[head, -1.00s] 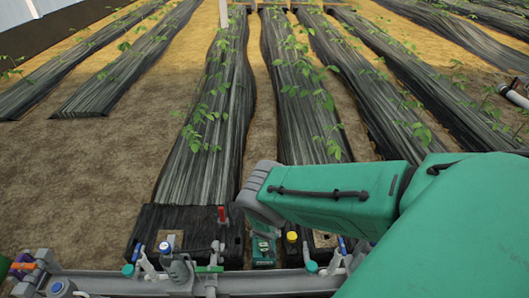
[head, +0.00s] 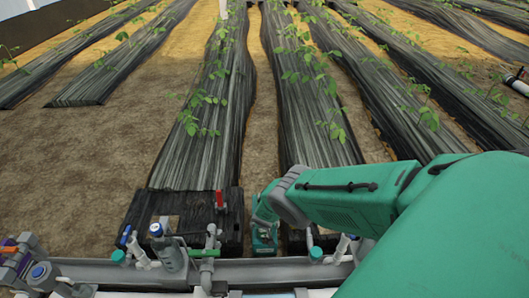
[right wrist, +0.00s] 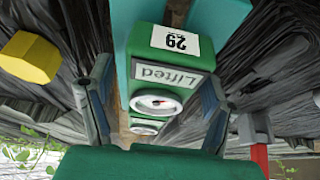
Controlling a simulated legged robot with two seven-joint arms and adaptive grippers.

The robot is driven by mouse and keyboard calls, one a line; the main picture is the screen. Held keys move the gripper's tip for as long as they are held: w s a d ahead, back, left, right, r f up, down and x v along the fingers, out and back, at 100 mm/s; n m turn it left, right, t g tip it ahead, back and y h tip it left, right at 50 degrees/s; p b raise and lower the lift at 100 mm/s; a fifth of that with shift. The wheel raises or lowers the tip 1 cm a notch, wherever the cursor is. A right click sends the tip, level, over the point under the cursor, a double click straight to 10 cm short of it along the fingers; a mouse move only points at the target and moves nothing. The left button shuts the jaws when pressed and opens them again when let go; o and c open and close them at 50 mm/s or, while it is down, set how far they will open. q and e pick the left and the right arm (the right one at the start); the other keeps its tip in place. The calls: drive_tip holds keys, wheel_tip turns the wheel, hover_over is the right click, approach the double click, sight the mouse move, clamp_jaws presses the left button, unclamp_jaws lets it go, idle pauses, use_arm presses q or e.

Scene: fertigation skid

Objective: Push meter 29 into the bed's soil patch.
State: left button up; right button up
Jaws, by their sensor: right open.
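In the head view my right gripper (head: 264,238) is low near the pipe rail, between the two middle beds, and details there are too small to read. A brown soil patch (head: 173,220) shows in the dark end of the left-middle bed, partly behind a blue-capped fitting. My left gripper is out of view.
A yellow knob (right wrist: 30,57) is left of the gripper in the wrist view. Long black-covered beds with plants run away; bare ground lies left.

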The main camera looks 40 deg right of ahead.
drive_tip(key=shift+a+r, duration=0.1)
drive_tip(key=shift+r, duration=0.05)
drive_tip(key=c, duration=1.3)
drive_tip(key=shift+r+p, duration=4.9)
drive_tip(key=shift+r, duration=0.6)
drive_tip(key=shift+w, duration=0.1)
